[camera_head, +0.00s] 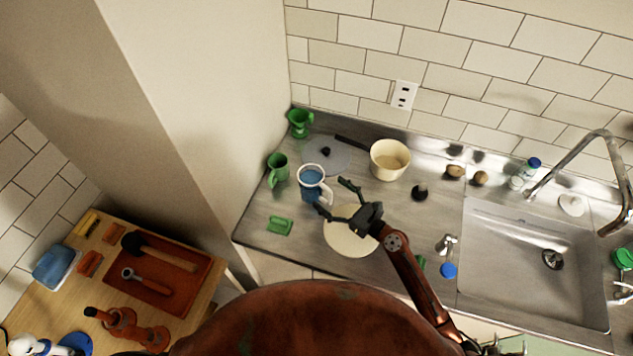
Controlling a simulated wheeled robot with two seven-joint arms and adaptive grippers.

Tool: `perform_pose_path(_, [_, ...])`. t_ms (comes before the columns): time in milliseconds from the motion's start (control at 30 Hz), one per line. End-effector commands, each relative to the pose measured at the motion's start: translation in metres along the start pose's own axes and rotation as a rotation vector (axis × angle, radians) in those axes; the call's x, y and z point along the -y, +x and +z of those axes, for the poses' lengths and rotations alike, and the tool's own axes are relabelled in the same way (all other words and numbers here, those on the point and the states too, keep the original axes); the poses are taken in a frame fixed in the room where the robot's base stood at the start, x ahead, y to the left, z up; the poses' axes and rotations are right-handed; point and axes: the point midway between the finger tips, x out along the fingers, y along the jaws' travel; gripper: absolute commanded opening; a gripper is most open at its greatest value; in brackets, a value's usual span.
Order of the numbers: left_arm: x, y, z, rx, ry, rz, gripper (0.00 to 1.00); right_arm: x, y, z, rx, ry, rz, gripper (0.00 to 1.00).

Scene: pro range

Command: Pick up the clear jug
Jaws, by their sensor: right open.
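The jug (311,183) stands upright on the steel counter, left of centre. It looks blue inside with a pale rim, and its pale handle (327,193) points toward the lower right. My right gripper (334,197) is open, reaching in from the lower right. Its two fingers are spread near the handle side of the jug, one above and one below the handle. I cannot tell whether they touch it. Nothing is held. My left gripper is not in view.
A green mug (278,170) stands close left of the jug. A glass lid (327,154) and a cream saucepan (389,160) are behind it. A cream plate (350,238) lies under my right gripper. A green sponge (279,226) lies in front; the sink (530,245) is right.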

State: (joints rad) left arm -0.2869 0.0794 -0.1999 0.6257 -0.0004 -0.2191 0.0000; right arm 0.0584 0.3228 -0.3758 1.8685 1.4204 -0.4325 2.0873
Motion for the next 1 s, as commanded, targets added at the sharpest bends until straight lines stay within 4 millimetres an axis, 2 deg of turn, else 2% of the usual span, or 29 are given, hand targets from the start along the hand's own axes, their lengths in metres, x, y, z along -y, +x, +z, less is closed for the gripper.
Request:
perform_pose_path(233, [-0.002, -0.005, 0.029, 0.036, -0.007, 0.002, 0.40, 0.004, 0.019, -0.001, 0.000, 0.000, -0.015, 0.83])
perform_pose_path(333, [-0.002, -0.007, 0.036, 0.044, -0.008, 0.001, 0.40, 0.004, 0.033, -0.003, 0.000, 0.000, -0.016, 0.83])
perform_pose_path(500, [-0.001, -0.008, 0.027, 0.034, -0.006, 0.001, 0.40, 0.003, 0.056, -0.004, 0.000, -0.001, -0.016, 0.83])
perform_pose_path(733, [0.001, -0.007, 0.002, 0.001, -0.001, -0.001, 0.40, 0.002, 0.065, -0.005, -0.001, -0.001, -0.014, 0.83])
perform_pose_path(833, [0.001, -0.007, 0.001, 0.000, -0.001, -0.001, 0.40, 0.002, 0.065, -0.005, -0.001, -0.001, -0.013, 0.83])
perform_pose_path(1000, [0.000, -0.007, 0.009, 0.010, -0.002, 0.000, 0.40, 0.002, 0.065, -0.005, -0.001, -0.001, -0.012, 0.71])
